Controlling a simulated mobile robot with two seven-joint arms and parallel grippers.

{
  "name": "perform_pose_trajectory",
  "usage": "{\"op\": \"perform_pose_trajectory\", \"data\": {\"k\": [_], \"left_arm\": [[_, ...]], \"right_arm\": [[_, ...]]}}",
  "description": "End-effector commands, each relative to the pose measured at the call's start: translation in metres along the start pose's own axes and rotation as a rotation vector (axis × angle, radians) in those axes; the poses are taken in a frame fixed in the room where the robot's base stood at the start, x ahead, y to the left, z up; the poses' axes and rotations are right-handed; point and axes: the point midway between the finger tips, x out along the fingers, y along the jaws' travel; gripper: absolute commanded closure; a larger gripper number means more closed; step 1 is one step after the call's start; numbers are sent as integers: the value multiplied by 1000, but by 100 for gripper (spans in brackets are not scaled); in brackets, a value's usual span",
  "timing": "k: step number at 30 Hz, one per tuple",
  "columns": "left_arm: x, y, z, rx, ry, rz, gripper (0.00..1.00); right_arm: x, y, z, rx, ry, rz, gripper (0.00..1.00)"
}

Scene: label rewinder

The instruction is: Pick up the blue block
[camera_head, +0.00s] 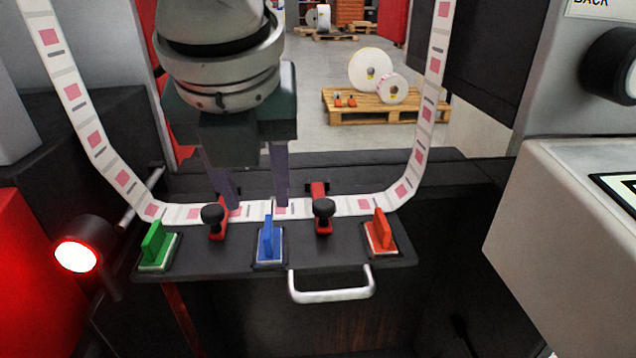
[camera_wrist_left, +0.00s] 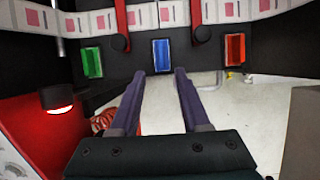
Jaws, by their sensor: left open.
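The blue block (camera_head: 267,238) stands upright on a pale-edged pad at the middle of the black shelf. It also shows in the left wrist view (camera_wrist_left: 161,55), beyond my fingertips and roughly in line with the gap between them. My left gripper (camera_head: 257,204) is open and empty, pointing down, with its fingertips overlapping the label strip in the head view. In the left wrist view its two fingers (camera_wrist_left: 160,76) are apart with nothing between them. I see no contact with the block. My right gripper is not in view.
A green block (camera_head: 153,243) and a red-orange block (camera_head: 380,233) stand on the shelf (camera_head: 210,260) to either side. Black-knobbed red clamps (camera_head: 323,210) flank the blue block. The label strip (camera_head: 350,206) runs behind. A white handle (camera_head: 331,295) juts from the front.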

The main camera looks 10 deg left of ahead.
Motion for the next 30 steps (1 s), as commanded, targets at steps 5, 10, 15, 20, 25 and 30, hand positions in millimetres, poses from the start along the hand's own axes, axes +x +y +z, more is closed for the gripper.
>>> {"op": "perform_pose_trajectory", "data": {"k": [5, 10, 15, 20, 25, 30], "left_arm": [[30, 0, -1, -1, 3, 2, 54], [44, 0, 1, 0, 1, 0, 54], [72, 0, 6, -3, 0, 1, 54], [89, -1, 6, 0, 0, -1, 54], [91, 0, 7, 1, 0, -1, 54], [90, 0, 7, 0, 0, -1, 62]], "right_arm": [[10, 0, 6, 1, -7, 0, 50], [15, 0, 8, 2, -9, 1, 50], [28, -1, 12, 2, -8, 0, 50], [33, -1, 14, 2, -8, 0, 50], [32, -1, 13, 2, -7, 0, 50], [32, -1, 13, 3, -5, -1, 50]]}}
